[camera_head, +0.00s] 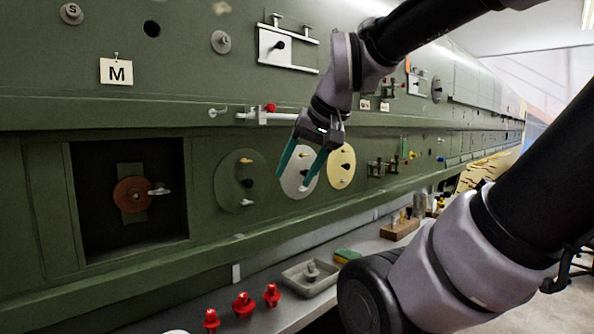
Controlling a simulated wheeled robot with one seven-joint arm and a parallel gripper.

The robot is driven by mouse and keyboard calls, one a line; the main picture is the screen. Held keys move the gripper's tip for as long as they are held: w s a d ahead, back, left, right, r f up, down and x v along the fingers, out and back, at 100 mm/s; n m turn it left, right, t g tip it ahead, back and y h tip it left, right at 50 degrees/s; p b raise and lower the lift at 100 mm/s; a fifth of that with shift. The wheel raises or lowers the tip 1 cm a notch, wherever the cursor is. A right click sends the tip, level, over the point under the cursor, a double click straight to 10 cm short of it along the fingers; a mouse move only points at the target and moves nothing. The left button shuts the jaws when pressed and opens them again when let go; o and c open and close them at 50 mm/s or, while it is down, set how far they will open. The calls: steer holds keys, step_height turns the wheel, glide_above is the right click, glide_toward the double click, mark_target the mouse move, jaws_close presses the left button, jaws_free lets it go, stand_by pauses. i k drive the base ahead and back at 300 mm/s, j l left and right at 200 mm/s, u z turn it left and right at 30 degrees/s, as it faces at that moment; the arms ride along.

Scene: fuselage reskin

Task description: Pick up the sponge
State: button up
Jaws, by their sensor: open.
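The sponge (346,255), green and yellow, lies on the grey bench (283,318) below the fuselage wall. It is small in the view and partly hidden behind my arm's dark, round joint. My gripper (293,182) has two teal fingers that point down and are spread apart, with nothing between them. It hangs in front of the round silver plate (298,165) on the wall, above and to the left of the sponge, and well apart from it.
A grey tray (296,287) holding a grey part stands just left of the sponge. Several red fittings (243,305) stand farther left. A wooden block (399,230) sits farther along the bench. The green fuselage wall (60,120) carries a recessed opening and protruding fittings.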

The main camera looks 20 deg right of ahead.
mark_target(343, 255)
steer(key=l+z, duration=0.15)
steer(key=z, duration=0.7)
steer(key=u, duration=0.9)
steer(key=z, duration=0.9)
steer(key=l+u, duration=0.3)
steer(key=u, duration=0.15)
steer(key=l+u, duration=0.4)
steer(key=i+j, duration=0.05)
